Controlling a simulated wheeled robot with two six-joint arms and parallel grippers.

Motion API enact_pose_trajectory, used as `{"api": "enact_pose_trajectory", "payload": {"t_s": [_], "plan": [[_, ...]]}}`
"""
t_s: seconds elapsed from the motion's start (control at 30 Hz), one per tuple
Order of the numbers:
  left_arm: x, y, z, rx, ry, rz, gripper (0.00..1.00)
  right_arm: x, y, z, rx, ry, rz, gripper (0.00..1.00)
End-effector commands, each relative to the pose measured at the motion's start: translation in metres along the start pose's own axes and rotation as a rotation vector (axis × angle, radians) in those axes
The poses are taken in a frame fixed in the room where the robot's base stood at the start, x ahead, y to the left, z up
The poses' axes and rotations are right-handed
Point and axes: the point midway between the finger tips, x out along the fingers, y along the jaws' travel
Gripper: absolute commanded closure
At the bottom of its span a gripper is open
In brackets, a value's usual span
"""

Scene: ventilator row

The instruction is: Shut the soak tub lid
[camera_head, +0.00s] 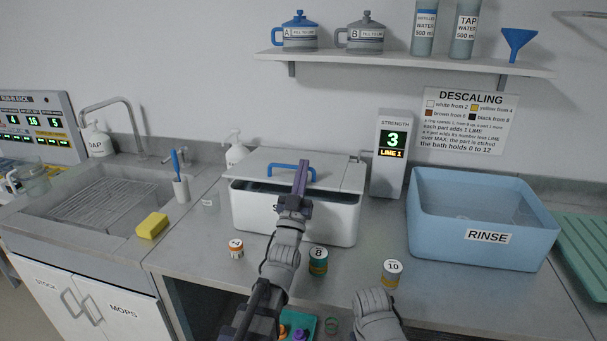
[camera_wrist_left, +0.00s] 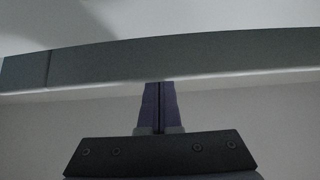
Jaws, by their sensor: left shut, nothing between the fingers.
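The soak tub (camera_head: 290,215) is a white box on the counter. Its pale grey lid (camera_head: 257,165) has a blue handle (camera_head: 280,170). A dark gap shows between the lid's front edge and the tub rim, so the lid looks slightly raised at the front. My left gripper (camera_head: 302,163) is shut and empty, in front of the lid near its handle. In the left wrist view the closed fingers (camera_wrist_left: 159,86) point at the lid's grey edge (camera_wrist_left: 210,55); whether they touch is unclear. My right arm shows at the bottom; its gripper is out of view.
Numbered jars stand before the tub: one orange (camera_head: 236,248), jar 8 (camera_head: 318,260) and jar 10 (camera_head: 391,272). The strength display (camera_head: 390,153) and blue rinse basin (camera_head: 482,250) are to the right. A sink (camera_head: 100,205) and yellow sponge (camera_head: 152,225) are left.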

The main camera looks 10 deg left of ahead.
Motion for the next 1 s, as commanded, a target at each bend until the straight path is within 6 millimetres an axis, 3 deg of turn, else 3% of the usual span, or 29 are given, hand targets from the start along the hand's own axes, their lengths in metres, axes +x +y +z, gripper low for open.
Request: {"api": "enact_pose_trajectory", "payload": {"t_s": [0.1, 0.4, 1.0], "plan": [[-0.014, 0.000, 0.013, 0.000, -0.002, 0.000, 1.00, 0.018, -0.002, -0.001, 0.000, 0.000, 0.000, 0.17], [-0.030, 0.000, 0.027, 0.000, -0.003, 0.000, 1.00, 0.039, -0.004, -0.002, 0.000, 0.000, 0.000, 0.17], [-0.034, 0.000, 0.033, 0.000, -0.009, 0.000, 1.00, 0.045, -0.004, -0.003, 0.000, 0.000, 0.000, 0.17]]}}
